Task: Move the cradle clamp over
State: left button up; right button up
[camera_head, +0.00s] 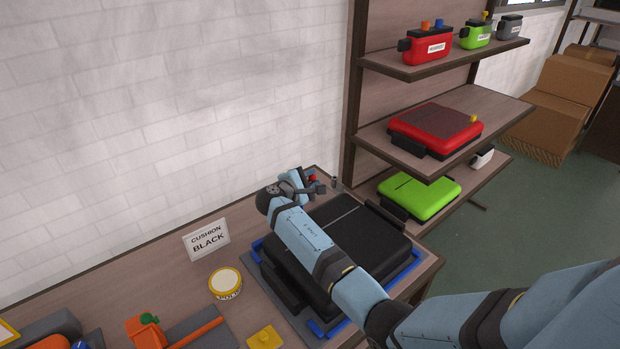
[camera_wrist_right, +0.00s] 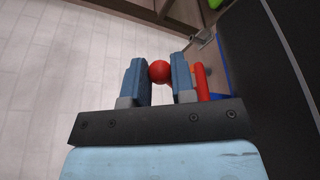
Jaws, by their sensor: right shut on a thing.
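The cradle clamp shows as a red ball knob (camera_wrist_right: 159,71) between the fingers of my right gripper (camera_wrist_right: 158,78) in the right wrist view. A red bar (camera_wrist_right: 201,82) stands just right of the fingers. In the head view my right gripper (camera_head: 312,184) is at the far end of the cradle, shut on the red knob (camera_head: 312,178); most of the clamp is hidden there. The cradle (camera_head: 316,328) is a grey tray with blue edge pieces. A black cushion-like case (camera_head: 340,218) lies in it, partly covered by my right arm. My left gripper is not in view.
A sign reading "CUSHION BLACK" (camera_head: 207,239), a round yellow-rimmed tin (camera_head: 225,283) and a yellow block (camera_head: 265,338) are on the table left of the cradle. A shelf (camera_head: 440,65) with red and green cases stands behind right. A white brick wall (camera_head: 150,110) borders the table.

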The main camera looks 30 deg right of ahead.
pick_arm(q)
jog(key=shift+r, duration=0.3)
pick_arm(e)
jog(key=s+f, duration=0.3)
jog(key=shift+f, duration=0.15)
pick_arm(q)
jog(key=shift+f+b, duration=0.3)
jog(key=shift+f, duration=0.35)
pick_arm(e)
jog(key=shift+s+d+f, duration=0.1)
jog(key=shift+s+f, duration=0.2)
jog(key=shift+f, duration=0.35)
jog(key=shift+s+f, duration=0.35)
jog(key=shift+f, duration=0.35)
jog(key=shift+s+d+f, duration=0.1)
jog(key=shift+s+f, duration=0.2)
jog(key=shift+f, duration=0.35)
pick_arm(q)
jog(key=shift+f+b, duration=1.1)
jog(key=shift+b, duration=0.1)
pick_arm(e)
jog(key=shift+o, duration=0.7)
jog(key=shift+s+f, duration=0.25)
jog(key=shift+f, duration=0.75)
jog(key=shift+s+f, duration=0.2)
jog(key=shift+f, duration=0.8)
